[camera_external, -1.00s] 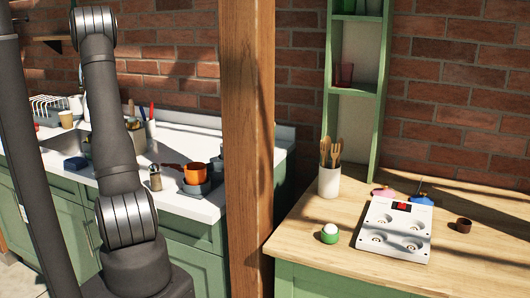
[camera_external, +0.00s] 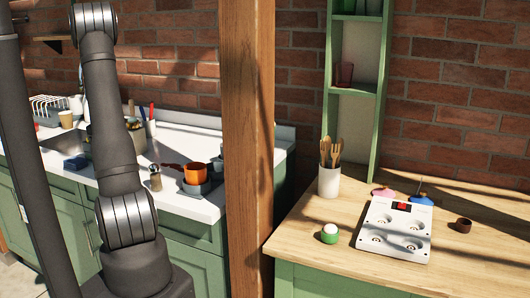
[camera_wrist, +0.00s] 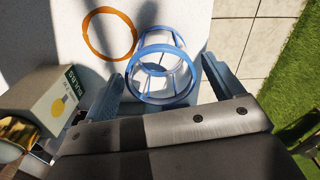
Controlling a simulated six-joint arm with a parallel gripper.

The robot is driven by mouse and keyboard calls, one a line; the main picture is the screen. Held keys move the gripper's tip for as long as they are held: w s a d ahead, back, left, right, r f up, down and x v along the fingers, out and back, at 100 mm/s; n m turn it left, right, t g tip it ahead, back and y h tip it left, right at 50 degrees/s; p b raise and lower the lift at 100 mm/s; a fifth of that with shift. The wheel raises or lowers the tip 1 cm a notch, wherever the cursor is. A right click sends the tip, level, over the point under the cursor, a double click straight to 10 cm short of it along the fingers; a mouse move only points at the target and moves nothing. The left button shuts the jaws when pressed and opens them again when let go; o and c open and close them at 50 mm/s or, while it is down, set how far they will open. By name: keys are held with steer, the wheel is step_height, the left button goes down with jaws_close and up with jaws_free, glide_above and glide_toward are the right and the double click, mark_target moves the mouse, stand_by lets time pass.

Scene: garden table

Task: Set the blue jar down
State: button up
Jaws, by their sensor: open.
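The blue jar (camera_wrist: 142,55), a clear vessel with blue rims and blue ribs, shows in the wrist view on a pale surface. My gripper (camera_wrist: 161,70) is open in that view, with one blue-grey finger on each side of the jar. A gap shows between the jar and the right finger; the left finger is close to it, and I cannot tell if they touch. In the external view only my arm shows; my gripper is out of frame and I cannot make out the jar.
In the wrist view, an orange ring (camera_wrist: 86,34) lies left of the jar. A labelled box (camera_wrist: 50,98) is beside the left finger. The pale surface ends right of the jar, with paving (camera_wrist: 258,45) and grass beyond. The external view shows a wooden post (camera_external: 248,150).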

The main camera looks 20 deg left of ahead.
step_height(320, 180, up, 9)
stand_by(0.3)
steer(key=shift+f, duration=4.2)
